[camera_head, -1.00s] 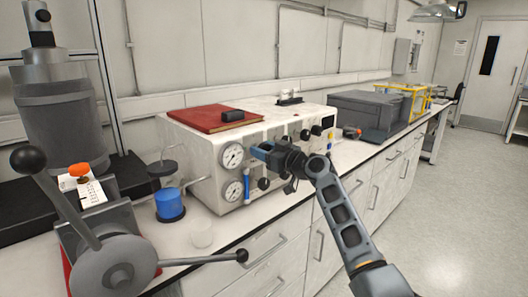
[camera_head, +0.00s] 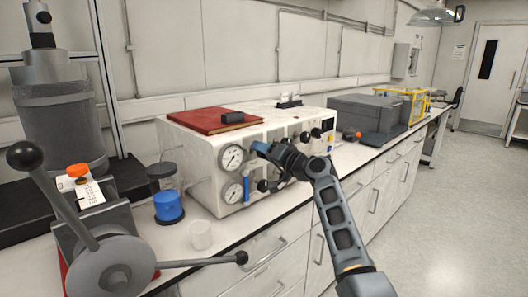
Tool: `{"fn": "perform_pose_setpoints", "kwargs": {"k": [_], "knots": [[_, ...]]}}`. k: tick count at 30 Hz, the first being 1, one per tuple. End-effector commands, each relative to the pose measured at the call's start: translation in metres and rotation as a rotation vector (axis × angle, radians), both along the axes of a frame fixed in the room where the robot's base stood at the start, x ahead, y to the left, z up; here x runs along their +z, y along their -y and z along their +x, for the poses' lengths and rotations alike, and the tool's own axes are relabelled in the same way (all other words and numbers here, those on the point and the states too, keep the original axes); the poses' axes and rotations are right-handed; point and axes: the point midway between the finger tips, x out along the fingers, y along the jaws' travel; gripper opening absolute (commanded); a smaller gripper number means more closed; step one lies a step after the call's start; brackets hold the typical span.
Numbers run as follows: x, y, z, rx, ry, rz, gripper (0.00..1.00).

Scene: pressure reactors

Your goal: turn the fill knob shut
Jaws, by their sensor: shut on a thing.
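The white control box (camera_head: 200,168) stands on the bench with two round gauges, an upper one (camera_head: 233,158) and a lower one (camera_head: 233,193), on its front panel. Another black knob (camera_head: 263,186) shows below my gripper. More black knobs (camera_head: 315,132) sit further right on the panel.
A red book (camera_head: 205,120) lies on the box. A jar with blue contents (camera_head: 168,206) and a small white cup (camera_head: 200,235) stand in front of it. A lever with a black ball (camera_head: 26,155) rises at the left. Grey cases (camera_head: 365,115) stand right. The floor is clear.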

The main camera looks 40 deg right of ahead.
Motion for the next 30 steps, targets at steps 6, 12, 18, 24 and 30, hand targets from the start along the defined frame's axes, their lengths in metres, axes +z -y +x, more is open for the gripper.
{"fn": "perform_pose_setpoints", "kwargs": {"k": [6, 12, 18, 24, 30], "knots": [[0.0037, 0.0013, 0.0003, -0.003, -0.003, 0.202, 0.16], [0.0035, 0.0016, 0.0004, -0.003, -0.008, 0.367, 0.16], [0.0034, 0.0023, 0.0001, -0.004, -0.012, 0.491, 0.16], [0.0027, 0.0026, 0.0001, -0.004, -0.014, 0.567, 0.16], [0.0022, 0.0034, -0.0002, -0.005, -0.014, 0.601, 0.16]]}}
